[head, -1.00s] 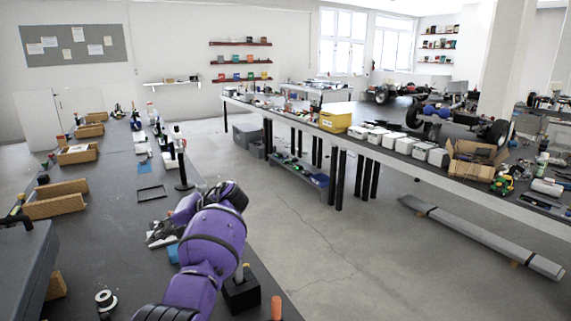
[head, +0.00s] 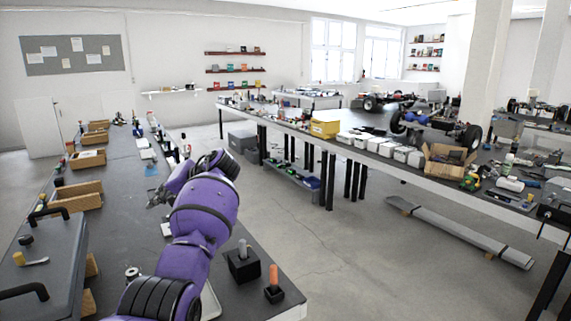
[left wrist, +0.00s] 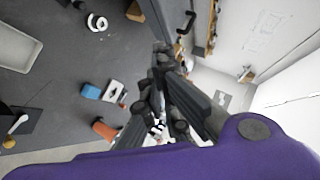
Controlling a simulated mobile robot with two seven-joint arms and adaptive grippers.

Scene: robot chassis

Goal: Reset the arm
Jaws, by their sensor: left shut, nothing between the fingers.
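My left arm (head: 203,218) is purple and reaches out over the dark left workbench (head: 120,235) in the head view. My left gripper (head: 157,200) is small and dark at its far end, partly hard to make out against the bench top. In the left wrist view the dark fingers of the left gripper (left wrist: 160,58) are together with nothing between them. They are apart from the loose things on the bench. My right gripper is in neither view.
A black holder (head: 243,266) and an orange-handled tool (head: 273,280) stand near the bench's right edge. Wooden bins (head: 80,196) line its left side. A grey case (head: 40,270) is at front left. Open floor (head: 300,240) lies between the benches.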

